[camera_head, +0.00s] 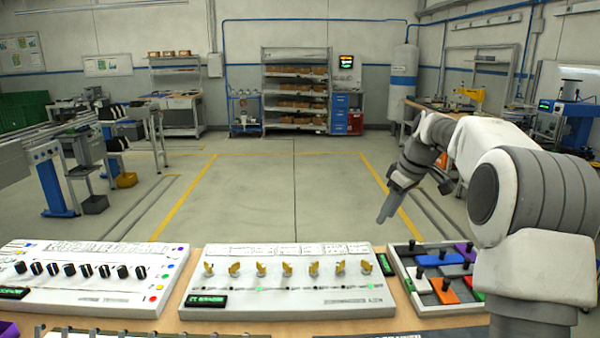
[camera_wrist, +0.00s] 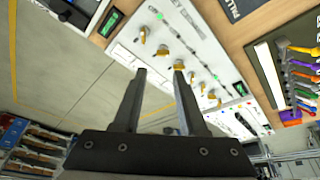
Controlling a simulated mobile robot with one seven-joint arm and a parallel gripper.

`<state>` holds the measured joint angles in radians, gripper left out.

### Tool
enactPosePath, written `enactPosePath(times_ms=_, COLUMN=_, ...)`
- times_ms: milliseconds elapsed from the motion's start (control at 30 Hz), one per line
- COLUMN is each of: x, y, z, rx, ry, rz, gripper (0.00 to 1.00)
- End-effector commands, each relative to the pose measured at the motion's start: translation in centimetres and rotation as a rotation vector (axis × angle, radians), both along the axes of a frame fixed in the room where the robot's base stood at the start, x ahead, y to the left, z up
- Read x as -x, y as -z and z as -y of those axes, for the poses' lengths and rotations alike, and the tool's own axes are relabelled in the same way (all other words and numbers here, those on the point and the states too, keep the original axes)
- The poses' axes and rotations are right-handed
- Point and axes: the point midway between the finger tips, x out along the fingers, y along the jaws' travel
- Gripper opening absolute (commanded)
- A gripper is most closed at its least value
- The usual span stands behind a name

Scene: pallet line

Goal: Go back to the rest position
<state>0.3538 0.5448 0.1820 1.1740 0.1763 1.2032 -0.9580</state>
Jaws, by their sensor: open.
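My gripper (camera_head: 385,214) hangs in the air beyond the far edge of the bench, above the floor and to the right of the middle panel. Its two fingers (camera_wrist: 158,74) are apart with nothing between them in the wrist view. The white middle panel (camera_head: 290,305) with a row of yellow toggles lies on the wooden bench; it also shows in the wrist view (camera_wrist: 185,22). My arm comes in from the right side of the head view.
A white panel with black knobs (camera_head: 95,300) lies at left. A tray with coloured, handled blocks (camera_head: 410,282) lies at right, beneath my arm. Beyond the bench is open floor (camera_head: 270,200) with yellow lines. A conveyor (camera_head: 45,150) stands at left, shelves (camera_head: 295,90) at the back.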

Motion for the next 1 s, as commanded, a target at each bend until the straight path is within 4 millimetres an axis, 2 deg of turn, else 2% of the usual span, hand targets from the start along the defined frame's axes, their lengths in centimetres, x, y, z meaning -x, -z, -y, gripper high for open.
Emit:
enactPosePath(times_ms=33, x=1.4, y=-1.5, z=-1.0, rx=0.013, ry=0.021, rz=0.002, gripper=0.41)
enactPosePath(times_ms=200, x=6.1, y=-4.5, z=-3.5, rx=0.041, ry=0.116, rz=0.005, gripper=0.41)
enactPosePath(times_ms=500, x=15.7, y=-7.5, z=-6.6, rx=0.062, ry=0.296, rz=0.032, gripper=0.41)
enactPosePath(times_ms=767, x=24.4, y=-7.4, z=-8.1, rx=0.042, ry=0.453, rz=0.071, gripper=0.41)
enactPosePath(times_ms=1000, x=31.9, y=-5.2, z=-8.7, rx=-0.007, ry=0.588, rz=0.109, gripper=0.41)
